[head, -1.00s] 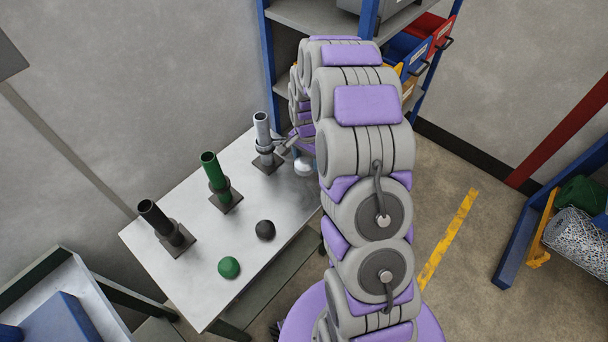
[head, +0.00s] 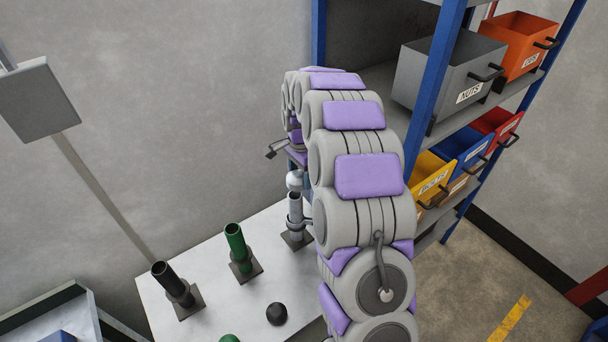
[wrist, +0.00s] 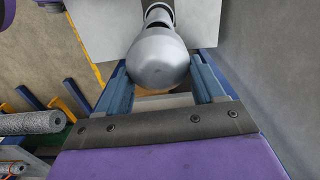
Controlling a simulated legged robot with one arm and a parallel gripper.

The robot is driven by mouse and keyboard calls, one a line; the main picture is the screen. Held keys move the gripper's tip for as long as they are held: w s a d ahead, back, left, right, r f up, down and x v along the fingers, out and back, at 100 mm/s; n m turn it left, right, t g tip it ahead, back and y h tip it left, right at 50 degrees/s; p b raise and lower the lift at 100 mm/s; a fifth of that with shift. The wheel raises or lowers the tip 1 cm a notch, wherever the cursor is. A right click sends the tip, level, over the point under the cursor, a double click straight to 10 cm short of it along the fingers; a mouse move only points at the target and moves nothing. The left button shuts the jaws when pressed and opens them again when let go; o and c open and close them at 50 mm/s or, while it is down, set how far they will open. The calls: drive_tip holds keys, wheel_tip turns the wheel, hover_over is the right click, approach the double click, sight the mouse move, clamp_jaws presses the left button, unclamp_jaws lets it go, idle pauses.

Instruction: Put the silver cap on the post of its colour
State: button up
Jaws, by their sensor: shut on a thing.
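The silver cap (wrist: 158,62) is a smooth rounded dome between the two blue fingers of my gripper (wrist: 160,75), which is shut on it. In the head view the silver cap (head: 295,180) shows just above the open top of the silver post (head: 295,213). The silver post also shows beyond the cap in the wrist view (wrist: 159,13). I cannot tell whether cap and post touch. My arm hides most of the gripper in the head view.
A green post (head: 237,250) and a black post (head: 175,288) stand on the table (head: 215,305). A black cap (head: 276,314) and a green cap (head: 230,338) lie in front. Shelves with a grey bin (head: 450,75) and other bins stand at the right.

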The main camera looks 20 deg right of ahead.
drive_tip(key=a+f, duration=0.1)
drive_tip(key=a+f+b, duration=0.1)
drive_tip(key=shift+a+f, duration=0.1)
drive_tip(key=shift+a, duration=0.2)
drive_tip(key=f, duration=0.1)
drive_tip(key=d+f, duration=0.1)
drive_tip(key=d+f+b, duration=0.1)
drive_tip(key=shift+d+f, duration=0.25)
drive_tip(key=shift+f, duration=0.1)
drive_tip(key=shift+c, duration=0.5)
drive_tip(key=shift+s+f, duration=0.15)
drive_tip(key=shift+f, duration=0.2)
drive_tip(key=c, duration=0.4)
drive_tip(key=shift+o, duration=0.2)
drive_tip(key=shift+a, duration=0.55)
drive_tip(key=o, duration=1.6)
drive_tip(key=shift+r, duration=0.1)
drive_tip(key=r, duration=0.5)
drive_tip(key=r+p, duration=0.1)
drive_tip(key=r, duration=0.4)
drive_tip(key=r+p, duration=0.1)
drive_tip(key=r, duration=0.5)
drive_tip(key=shift+w+d, duration=0.15)
drive_tip(key=shift+w, duration=0.1)
drive_tip(key=shift+r, duration=0.6)
